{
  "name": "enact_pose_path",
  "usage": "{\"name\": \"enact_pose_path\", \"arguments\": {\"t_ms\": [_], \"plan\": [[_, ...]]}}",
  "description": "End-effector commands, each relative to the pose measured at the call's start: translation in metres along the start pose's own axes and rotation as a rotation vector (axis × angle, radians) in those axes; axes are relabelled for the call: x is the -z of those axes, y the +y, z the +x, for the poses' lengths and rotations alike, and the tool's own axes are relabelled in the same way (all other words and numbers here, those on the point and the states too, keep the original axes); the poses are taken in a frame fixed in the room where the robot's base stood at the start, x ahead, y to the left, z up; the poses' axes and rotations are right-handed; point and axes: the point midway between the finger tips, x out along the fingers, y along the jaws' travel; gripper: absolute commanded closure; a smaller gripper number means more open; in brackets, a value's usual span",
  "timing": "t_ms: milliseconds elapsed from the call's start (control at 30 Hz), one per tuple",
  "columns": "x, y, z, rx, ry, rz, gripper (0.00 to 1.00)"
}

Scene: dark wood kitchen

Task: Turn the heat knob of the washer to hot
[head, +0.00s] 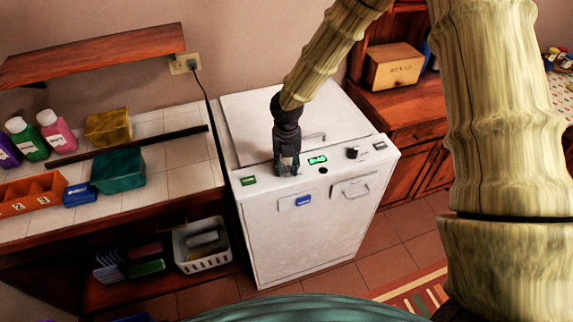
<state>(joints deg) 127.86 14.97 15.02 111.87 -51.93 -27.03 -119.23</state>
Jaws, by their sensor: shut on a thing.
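The washer (300,240) is a white top-loading box standing in the middle of the head view. Its front top edge carries a control panel with a small green display (317,160), a black knob (352,153) to the right and a small dark round part (323,170) below the display. My gripper (287,172) points down at the panel, left of the green display. Its fingers are shut around a knob there, which they mostly hide. I cannot read the heat setting or the knob's angle.
A tiled counter (150,205) with bottles, boxes and an orange tray (35,193) stands left of the washer. A wooden shelf (95,58) hangs above it. A white basket (203,255) sits below. A wooden cabinet (410,120) stands to the right.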

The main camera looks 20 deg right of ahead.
Motion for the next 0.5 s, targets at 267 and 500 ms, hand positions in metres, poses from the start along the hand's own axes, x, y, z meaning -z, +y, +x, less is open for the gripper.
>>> {"name": "enact_pose_path", "arguments": {"t_ms": [267,500], "plan": [[0.0002,-0.0007,-0.0008,0.001,0.001,0.144,0.91],[0.0004,-0.0017,-0.0005,0.002,0.001,0.359,0.91]]}}
